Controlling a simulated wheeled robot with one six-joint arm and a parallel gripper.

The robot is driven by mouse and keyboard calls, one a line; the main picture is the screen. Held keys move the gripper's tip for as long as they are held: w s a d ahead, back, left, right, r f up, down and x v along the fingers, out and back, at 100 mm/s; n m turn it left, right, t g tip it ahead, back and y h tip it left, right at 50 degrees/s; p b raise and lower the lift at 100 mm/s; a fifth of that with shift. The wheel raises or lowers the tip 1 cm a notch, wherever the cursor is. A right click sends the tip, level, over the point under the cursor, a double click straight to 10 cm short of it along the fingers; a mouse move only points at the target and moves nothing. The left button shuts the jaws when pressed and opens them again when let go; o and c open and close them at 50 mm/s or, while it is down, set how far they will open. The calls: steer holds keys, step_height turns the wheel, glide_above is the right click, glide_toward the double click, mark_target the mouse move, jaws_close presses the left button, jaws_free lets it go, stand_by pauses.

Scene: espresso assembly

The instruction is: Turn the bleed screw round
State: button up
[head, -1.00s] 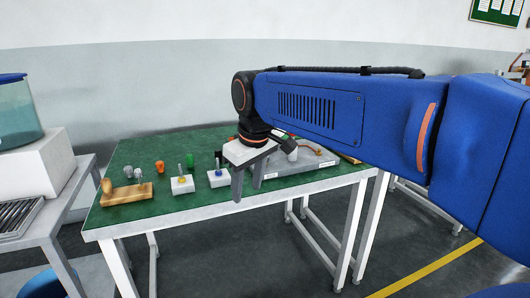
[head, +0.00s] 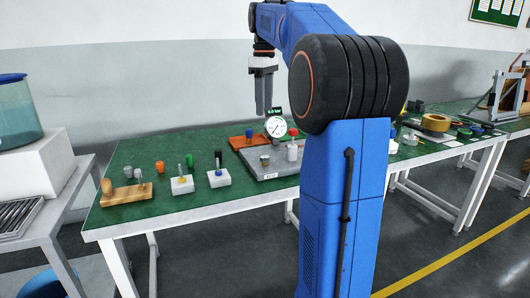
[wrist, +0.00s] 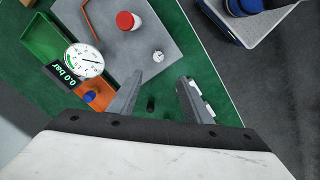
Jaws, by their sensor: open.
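My gripper (head: 263,112) hangs open and empty, pointing down, high above the back of the green table. In the wrist view its two fingers (wrist: 161,80) are spread with nothing gripped between them. Below is a grey plate (head: 258,170), also in the wrist view (wrist: 175,30). On it stands a small silvery knob (head: 265,160), seen from above in the wrist view (wrist: 158,56); it may be the bleed screw, but I cannot tell for sure. A white post with a red top (head: 292,145) stands on the plate to its right.
An orange tray (head: 239,142) carries a blue knob (head: 249,133). White blocks (head: 219,178) with upright pins and a wooden block (head: 126,194) stand left. Table front is partly clear.

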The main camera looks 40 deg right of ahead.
glide_toward(265, 156)
step_height(265, 156, down, 8)
stand_by(0.7)
steer(key=shift+c, duration=0.4)
steer(key=c, duration=1)
